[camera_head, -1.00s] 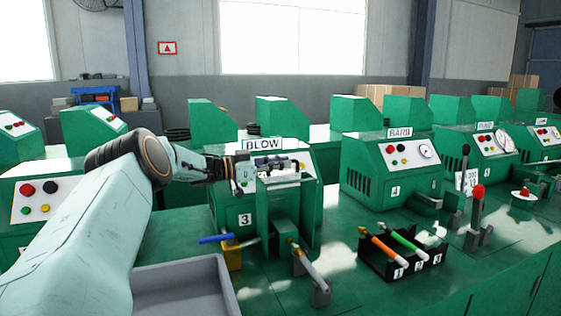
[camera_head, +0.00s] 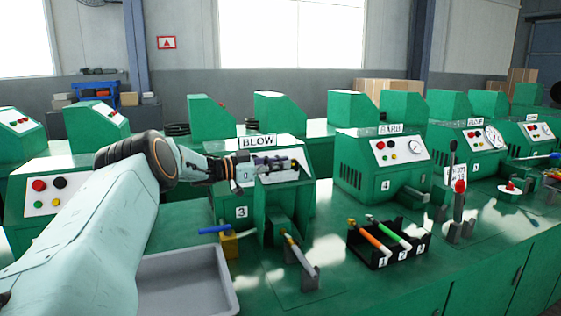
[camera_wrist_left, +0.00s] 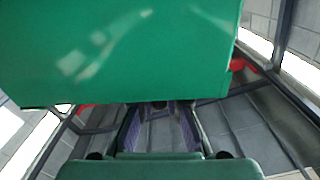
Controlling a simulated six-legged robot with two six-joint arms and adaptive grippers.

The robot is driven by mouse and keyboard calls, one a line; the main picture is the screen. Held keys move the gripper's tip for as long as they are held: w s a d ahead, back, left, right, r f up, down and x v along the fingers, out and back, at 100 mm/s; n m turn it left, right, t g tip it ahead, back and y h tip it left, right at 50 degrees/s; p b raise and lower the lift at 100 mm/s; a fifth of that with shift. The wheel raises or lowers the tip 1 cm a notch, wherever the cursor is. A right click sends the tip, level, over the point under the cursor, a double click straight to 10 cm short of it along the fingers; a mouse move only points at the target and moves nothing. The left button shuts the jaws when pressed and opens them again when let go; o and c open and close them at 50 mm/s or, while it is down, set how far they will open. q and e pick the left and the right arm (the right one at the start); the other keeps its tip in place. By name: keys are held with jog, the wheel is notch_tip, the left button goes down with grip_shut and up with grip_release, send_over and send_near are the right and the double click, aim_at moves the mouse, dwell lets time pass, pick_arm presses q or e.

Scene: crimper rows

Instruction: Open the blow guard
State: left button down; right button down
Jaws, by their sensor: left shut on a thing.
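The green BLOW machine (camera_head: 241,212), marked 3, stands left of centre in the head view under its BLOW sign (camera_head: 258,141). My left gripper (camera_head: 290,166) is in front of its upper panel, just below the sign, and covers part of it. In the left wrist view the two dark fingers (camera_wrist_left: 160,128) point at a large green surface (camera_wrist_left: 120,50). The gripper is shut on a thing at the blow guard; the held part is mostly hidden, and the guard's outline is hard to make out. My right gripper is not in view.
A grey tray (camera_head: 185,282) lies in front at the left. A black rack (camera_head: 380,250) with coloured handles and the BARB machine (camera_head: 380,168) are to the right.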

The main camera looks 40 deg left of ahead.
pick_arm(q)
jog(key=shift+a, duration=0.25)
jog(key=c, duration=1.5)
grip_release()
jog(key=shift+s+d+r, duration=0.1)
jog(key=shift+o, duration=0.5)
jog(key=v, duration=1.2)
jog(key=shift+f, duration=0.2)
